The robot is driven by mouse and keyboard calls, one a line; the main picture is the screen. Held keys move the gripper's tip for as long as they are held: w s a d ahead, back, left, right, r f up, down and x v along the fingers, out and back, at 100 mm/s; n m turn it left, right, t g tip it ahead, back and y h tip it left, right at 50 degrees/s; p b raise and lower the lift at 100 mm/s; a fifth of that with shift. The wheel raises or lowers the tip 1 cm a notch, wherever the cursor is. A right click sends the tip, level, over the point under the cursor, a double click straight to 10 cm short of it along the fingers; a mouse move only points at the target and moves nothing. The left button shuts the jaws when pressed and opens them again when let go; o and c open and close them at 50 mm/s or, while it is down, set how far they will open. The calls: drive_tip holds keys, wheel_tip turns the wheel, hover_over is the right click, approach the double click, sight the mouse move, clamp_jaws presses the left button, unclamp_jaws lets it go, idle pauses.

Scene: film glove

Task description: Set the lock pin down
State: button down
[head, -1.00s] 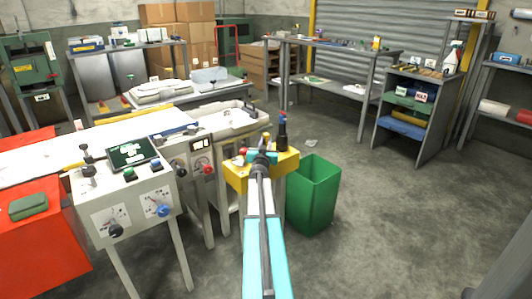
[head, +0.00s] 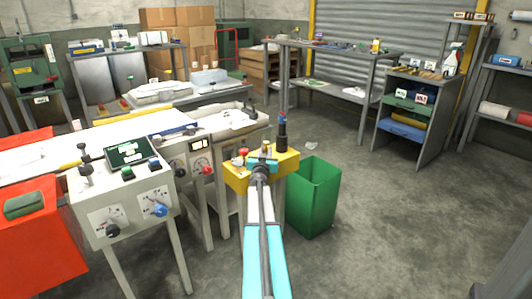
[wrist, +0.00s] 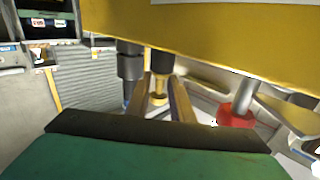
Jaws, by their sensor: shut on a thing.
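My gripper (wrist: 160,98) is shut on the lock pin (wrist: 158,88), a small cylinder with a dark part and a brass-coloured flanged part, held between the two tan fingers. In the wrist view the pin's dark end is close to the yellow block (wrist: 215,35); I cannot tell whether they touch. In the head view my gripper (head: 263,163) is over the top of the yellow block (head: 236,178), and my arm hides the pin there.
A dark post with a blue part (head: 282,128) and a red knob (head: 243,153) stand on the block close to my gripper. A green bin (head: 316,200) is just right of it. A control panel (head: 125,205) is at left. Floor at right is clear.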

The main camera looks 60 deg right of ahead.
drive_tip(key=shift+f, duration=0.15)
drive_tip(key=c, duration=1.6)
unclamp_jaws()
drive_tip(key=shift+o, duration=0.2)
drive_tip(key=shift+r, duration=0.2)
drive_tip(key=p+v, duration=0.2)
drive_tip(key=v, duration=1)
